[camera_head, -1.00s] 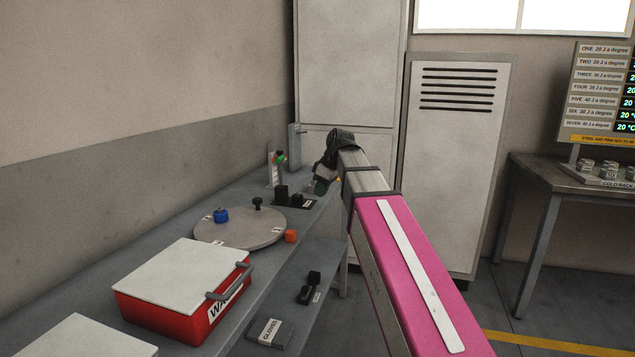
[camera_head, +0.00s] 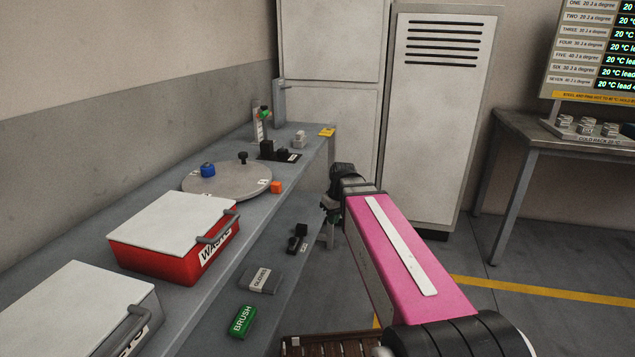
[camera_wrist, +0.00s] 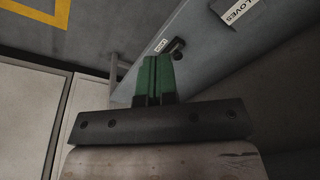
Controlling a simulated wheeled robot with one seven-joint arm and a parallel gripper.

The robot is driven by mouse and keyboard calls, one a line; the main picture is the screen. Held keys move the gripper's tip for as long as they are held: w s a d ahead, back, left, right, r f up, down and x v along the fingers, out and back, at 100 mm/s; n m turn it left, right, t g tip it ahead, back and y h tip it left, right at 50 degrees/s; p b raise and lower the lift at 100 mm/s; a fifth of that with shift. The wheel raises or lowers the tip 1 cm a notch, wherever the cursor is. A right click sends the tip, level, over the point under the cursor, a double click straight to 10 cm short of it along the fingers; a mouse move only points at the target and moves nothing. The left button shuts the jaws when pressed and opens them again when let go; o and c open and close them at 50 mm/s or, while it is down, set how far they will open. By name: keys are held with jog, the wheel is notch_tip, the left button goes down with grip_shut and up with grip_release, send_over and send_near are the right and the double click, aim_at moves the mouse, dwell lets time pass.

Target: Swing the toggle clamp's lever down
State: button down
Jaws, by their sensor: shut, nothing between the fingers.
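I cannot clearly identify the toggle clamp or its lever. A small black device with a white label (camera_head: 297,239) lies on the lower shelf, and it also shows in the wrist view (camera_wrist: 174,47), beyond my fingertips. A black block fixture with a label (camera_head: 278,150) stands on the bench top near its far end. Their labels are too small to read. My gripper (camera_head: 329,212) hangs in front of the bench's far end, apart from both. In the wrist view its green fingers (camera_wrist: 154,76) are together with nothing between them.
The bench holds a round turntable (camera_head: 226,184) with a blue knob, a red lidded waste box (camera_head: 165,258) and a grey lidded box (camera_head: 85,311).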

jog(key=s+d+f+m, duration=0.2)
jog(key=s+f, duration=0.3)
jog(key=f, duration=0.2)
jog(key=s+d+f+m+h, duration=0.1)
jog(key=s+d+f+m, duration=0.2)
jog(key=s+f, duration=0.2)
notch_tip(320, 180, down, 2)
jog(key=shift+s+d+f+g+h, duration=0.15)
jog(key=shift+s+d+g+h, duration=0.15)
jog(key=shift+d+g, duration=0.1)
jog(key=shift+w+a, duration=0.1)
